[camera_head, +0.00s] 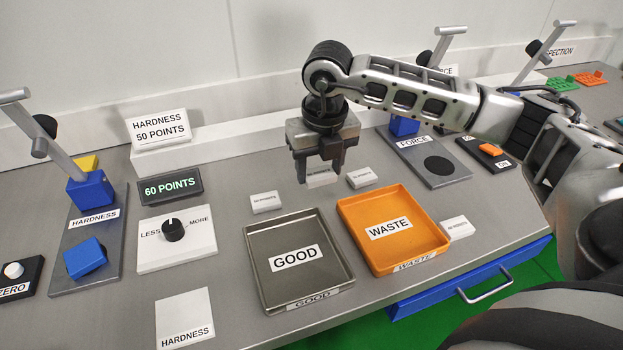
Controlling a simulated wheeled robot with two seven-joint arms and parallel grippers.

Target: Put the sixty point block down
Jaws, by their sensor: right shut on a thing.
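My right gripper (319,170) reaches in from the right and points down behind the two trays. It is shut on a small white block (322,180), which shows between its fingertips. The print on this block is too small to read. I cannot tell whether the block touches the table or hangs just above it. Similar white blocks lie on the table: one (265,202) behind the GOOD tray, one (361,177) behind the WASTE tray, and one (457,228) at the WASTE tray's right side. A dark display (171,187) reads 60 POINTS. My left gripper is out of view.
The grey GOOD tray (255,262) and orange WASTE tray (428,210) look empty. At left are a dial panel (190,250), a HARDNESS card (184,310) and the HARDNESS press with a blue block (85,258). A HARDNESS 50 POINTS sign (160,128) stands behind.

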